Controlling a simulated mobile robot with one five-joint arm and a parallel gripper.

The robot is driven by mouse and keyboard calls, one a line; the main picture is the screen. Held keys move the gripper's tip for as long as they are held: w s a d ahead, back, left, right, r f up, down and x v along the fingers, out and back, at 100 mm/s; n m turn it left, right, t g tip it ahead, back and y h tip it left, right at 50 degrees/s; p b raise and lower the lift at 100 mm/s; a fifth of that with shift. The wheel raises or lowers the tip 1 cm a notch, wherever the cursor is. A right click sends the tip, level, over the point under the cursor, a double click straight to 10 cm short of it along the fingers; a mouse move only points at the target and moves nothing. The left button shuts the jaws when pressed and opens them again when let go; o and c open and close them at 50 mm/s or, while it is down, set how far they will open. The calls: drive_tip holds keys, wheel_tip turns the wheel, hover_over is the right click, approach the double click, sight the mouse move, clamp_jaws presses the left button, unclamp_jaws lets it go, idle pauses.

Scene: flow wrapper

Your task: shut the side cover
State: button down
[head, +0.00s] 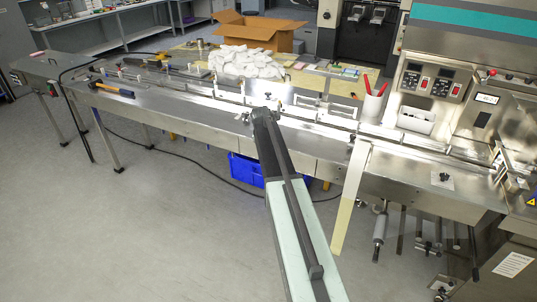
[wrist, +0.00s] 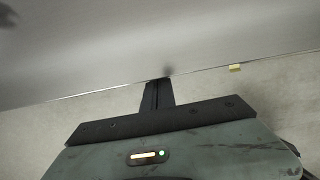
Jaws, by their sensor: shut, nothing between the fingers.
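My arm reaches forward in the head view, and my gripper (head: 262,115) is at its far end, over or close to the front edge of the steel conveyor table (head: 200,122). In the wrist view my gripper (wrist: 160,82) is a narrow dark shape, shut and empty, against the grey metal edge. I cannot tell whether it touches the metal. The wrapping machine (head: 470,70) stands at the right. I cannot clearly pick out the side cover. A grey panel with a white label (head: 513,264) shows at the lower right, beside exposed rollers (head: 380,235).
A hammer (head: 112,89) lies on the table's left end. A pale film strip (head: 350,200) hangs from the front edge. A blue crate (head: 246,170) stands under the table. A cardboard box (head: 258,32) is behind. The floor in front is clear at left.

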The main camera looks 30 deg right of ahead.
drive_tip(key=p+v, duration=0.9)
drive_tip(key=shift+d+r, duration=0.35)
drive_tip(key=shift+r, duration=0.05)
drive_tip(key=shift+w+f, duration=0.1)
